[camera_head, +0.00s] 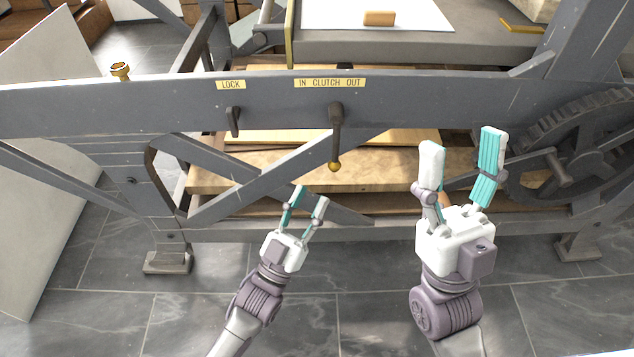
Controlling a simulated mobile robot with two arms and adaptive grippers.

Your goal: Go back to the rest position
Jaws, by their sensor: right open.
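My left gripper (309,196) is in the lower middle of the head view, in front of the press's lower frame. Its two fingers stand apart with nothing between them. My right gripper (461,160) is larger in the picture, to the right. Its fingers are spread wide and empty. Both grippers point up and away toward the press. Neither is seen holding anything. The clutch lever (336,135) with its brass knob hangs from the beam, above and between the two grippers. The short lock lever (234,121) hangs to its left.
The grey press beam (180,104) crosses the whole view, with labels LOCK and IN CLUTCH OUT. A large gear (590,140) is at the right. A pale board (40,170) leans at the left. A wooden block (379,18) lies on the press bed. Tiled floor (110,320) is open in front.

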